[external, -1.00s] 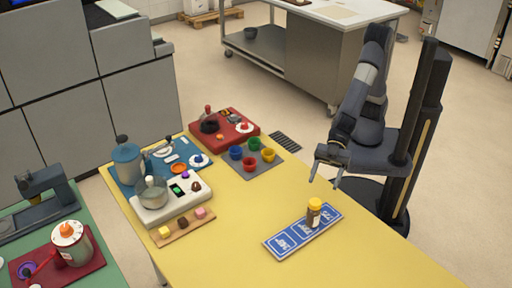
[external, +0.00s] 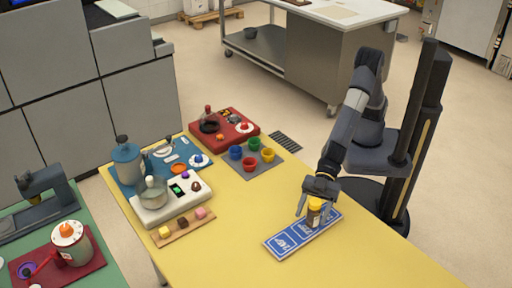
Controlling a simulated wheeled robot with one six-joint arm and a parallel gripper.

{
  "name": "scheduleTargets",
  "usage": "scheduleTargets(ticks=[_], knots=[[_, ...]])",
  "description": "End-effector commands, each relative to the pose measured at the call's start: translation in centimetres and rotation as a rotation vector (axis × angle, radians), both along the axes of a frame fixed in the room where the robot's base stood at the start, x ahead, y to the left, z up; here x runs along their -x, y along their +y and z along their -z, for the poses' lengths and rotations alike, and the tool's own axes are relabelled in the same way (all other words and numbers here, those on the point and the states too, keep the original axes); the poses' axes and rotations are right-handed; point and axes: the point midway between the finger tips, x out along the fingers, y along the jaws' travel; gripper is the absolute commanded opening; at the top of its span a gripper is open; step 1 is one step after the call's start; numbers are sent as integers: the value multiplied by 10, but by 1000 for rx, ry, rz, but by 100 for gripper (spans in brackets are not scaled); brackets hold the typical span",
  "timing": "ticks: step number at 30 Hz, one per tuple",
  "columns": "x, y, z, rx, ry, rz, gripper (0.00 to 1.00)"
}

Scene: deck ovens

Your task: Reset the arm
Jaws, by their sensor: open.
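My gripper (external: 314,208) points down over the right side of the yellow table (external: 235,240). Its fingers are open and sit on either side of a small brown jar with a yellow lid (external: 315,211). The jar stands upright at the right end of a blue board with white panels (external: 283,243). From this view I cannot tell whether a finger touches the jar.
To the left stand a white machine with a bowl (external: 177,203), a wooden strip with several small blocks (external: 186,228), a grey mat with several coloured cups (external: 262,168) and a red panel (external: 236,139). The table's front middle is clear.

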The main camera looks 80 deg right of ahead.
Motion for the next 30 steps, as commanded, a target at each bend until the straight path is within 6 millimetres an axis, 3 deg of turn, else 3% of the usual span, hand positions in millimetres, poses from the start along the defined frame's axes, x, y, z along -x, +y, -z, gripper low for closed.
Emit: scheduleTargets(ticks=[14, 30], knots=[[1, -5, -5, -1, -1, 1, 60], [23, -72, -35, -2, -1, 0, 60]])
